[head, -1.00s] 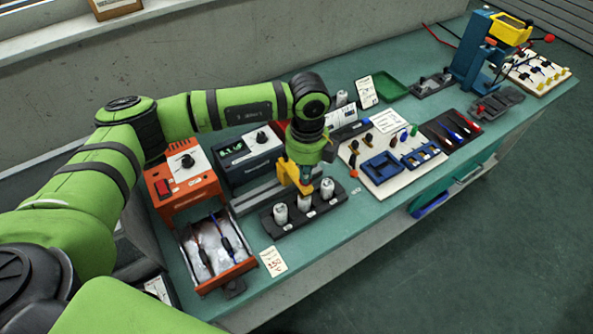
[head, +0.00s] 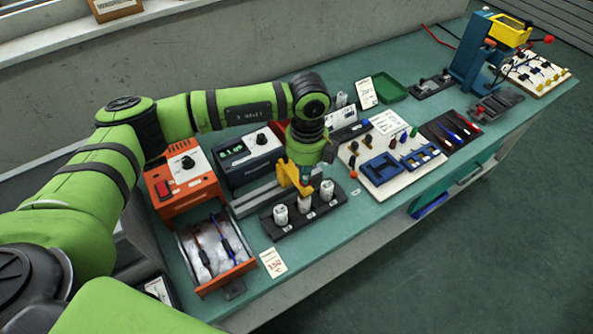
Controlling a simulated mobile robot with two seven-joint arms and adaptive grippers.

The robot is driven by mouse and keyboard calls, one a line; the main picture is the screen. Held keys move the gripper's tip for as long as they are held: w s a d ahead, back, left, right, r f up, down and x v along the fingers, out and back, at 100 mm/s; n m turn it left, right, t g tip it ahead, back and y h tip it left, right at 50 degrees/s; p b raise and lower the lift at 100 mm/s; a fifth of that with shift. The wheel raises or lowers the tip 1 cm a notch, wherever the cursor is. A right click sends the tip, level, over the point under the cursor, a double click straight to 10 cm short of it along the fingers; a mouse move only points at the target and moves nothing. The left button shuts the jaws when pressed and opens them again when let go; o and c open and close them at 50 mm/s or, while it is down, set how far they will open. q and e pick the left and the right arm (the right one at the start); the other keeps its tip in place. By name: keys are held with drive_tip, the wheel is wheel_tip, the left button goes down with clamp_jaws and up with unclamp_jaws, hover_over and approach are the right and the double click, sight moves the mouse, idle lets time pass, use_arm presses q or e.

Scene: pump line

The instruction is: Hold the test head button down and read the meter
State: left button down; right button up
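A yellow test head (head: 288,174) stands over the middle white pump (head: 304,203) in a black holder (head: 277,226). My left gripper (head: 305,179) points down at the test head, close against it. The gripper hides the test head's button. I cannot tell whether its fingers are open or shut. My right gripper is not in view.
White pumps stand on both sides (head: 281,214) (head: 327,190). An orange unit (head: 186,178) and an open drawer (head: 222,271) with probes lie left. A card (head: 273,264) lies in front. A board with blue trays (head: 381,166) is on the right.

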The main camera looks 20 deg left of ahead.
use_arm(q)
drive_tip(key=shift+r+p, duration=1.75)
drive_tip(key=shift+r, duration=1.5)
